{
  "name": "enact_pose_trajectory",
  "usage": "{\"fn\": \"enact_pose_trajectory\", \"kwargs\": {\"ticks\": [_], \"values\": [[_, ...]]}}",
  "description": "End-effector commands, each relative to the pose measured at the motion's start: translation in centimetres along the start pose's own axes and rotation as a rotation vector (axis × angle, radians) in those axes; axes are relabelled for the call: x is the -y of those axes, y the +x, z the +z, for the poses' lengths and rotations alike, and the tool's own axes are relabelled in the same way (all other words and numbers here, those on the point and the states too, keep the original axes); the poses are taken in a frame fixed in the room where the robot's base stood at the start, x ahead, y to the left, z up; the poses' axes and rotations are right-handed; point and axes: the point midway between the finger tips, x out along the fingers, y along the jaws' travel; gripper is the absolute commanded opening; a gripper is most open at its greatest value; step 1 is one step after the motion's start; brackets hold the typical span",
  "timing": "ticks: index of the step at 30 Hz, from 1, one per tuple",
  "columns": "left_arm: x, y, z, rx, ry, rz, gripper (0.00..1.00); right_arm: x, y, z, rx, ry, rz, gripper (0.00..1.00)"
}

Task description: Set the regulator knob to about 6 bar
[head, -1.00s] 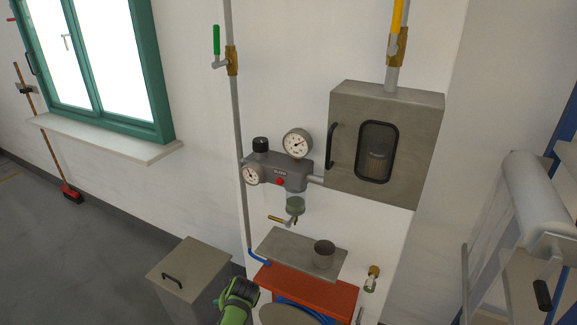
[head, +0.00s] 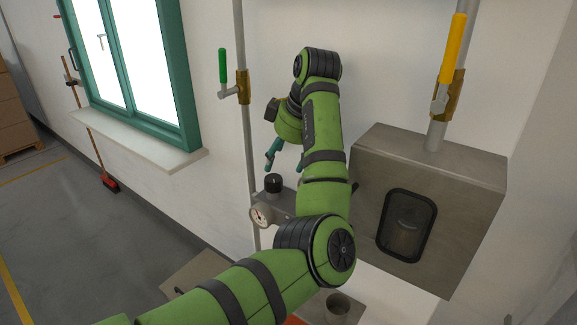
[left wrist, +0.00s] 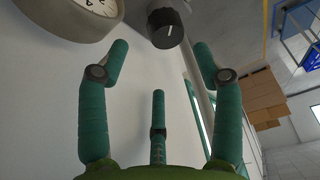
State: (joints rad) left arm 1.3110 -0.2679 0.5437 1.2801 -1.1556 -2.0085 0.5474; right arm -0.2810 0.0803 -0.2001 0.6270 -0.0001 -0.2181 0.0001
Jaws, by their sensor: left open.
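The black regulator knob (head: 273,183) stands on top of the grey regulator body (head: 284,201) on the wall. In the left wrist view the knob (left wrist: 166,28) shows a white mark on its face and lies beyond the fingertips, between them. My left gripper (head: 284,166) is open and empty, just above the knob and apart from it. Its teal fingers also show in the left wrist view (left wrist: 162,50). A small gauge (head: 261,215) sits at the regulator's left. My arm hides the larger gauge in the head view. A gauge is partly cut off in the left wrist view (left wrist: 72,8). My right gripper is not in view.
A metal cabinet (head: 455,185) with a dark-framed window is close on the right. A vertical pipe with a green-handled valve (head: 223,68) runs at the left. A yellow-handled valve (head: 452,60) is above the cabinet.

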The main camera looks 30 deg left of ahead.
Motion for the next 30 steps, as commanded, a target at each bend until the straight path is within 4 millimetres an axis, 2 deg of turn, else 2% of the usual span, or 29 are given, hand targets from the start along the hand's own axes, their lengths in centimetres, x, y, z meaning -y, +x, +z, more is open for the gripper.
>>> {"fn": "enact_pose_trajectory", "kwargs": {"ticks": [3,5,12,15,17,24,26,27,29,30], "values": [[0.0,0.3,-0.1,0.003,-0.004,-0.004,0.66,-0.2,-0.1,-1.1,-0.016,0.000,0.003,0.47],[0.1,1.0,-0.2,0.001,-0.006,-0.007,0.66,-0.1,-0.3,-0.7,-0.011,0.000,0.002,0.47],[0.1,4.7,-0.2,0.000,-0.002,-0.006,0.66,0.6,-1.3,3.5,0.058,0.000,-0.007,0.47],[0.0,5.6,-0.1,0.002,-0.002,-0.003,0.66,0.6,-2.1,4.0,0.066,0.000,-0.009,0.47],[0.0,6.1,-0.1,0.001,-0.002,-0.002,0.66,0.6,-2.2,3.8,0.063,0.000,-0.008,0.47],[-0.1,6.7,-0.1,0.001,-0.003,0.000,0.66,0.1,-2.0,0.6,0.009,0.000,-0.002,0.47],[-0.1,6.7,-0.1,0.001,-0.003,0.000,0.66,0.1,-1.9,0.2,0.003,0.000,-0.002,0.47],[0.0,6.7,-0.1,0.001,-0.003,0.000,0.62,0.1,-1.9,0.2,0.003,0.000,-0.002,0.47],[0.0,6.7,-0.1,0.001,-0.003,0.000,0.38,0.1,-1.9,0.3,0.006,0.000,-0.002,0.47],[-0.1,6.7,-0.1,0.001,-0.003,0.000,0.22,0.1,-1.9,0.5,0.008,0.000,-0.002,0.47]]}}
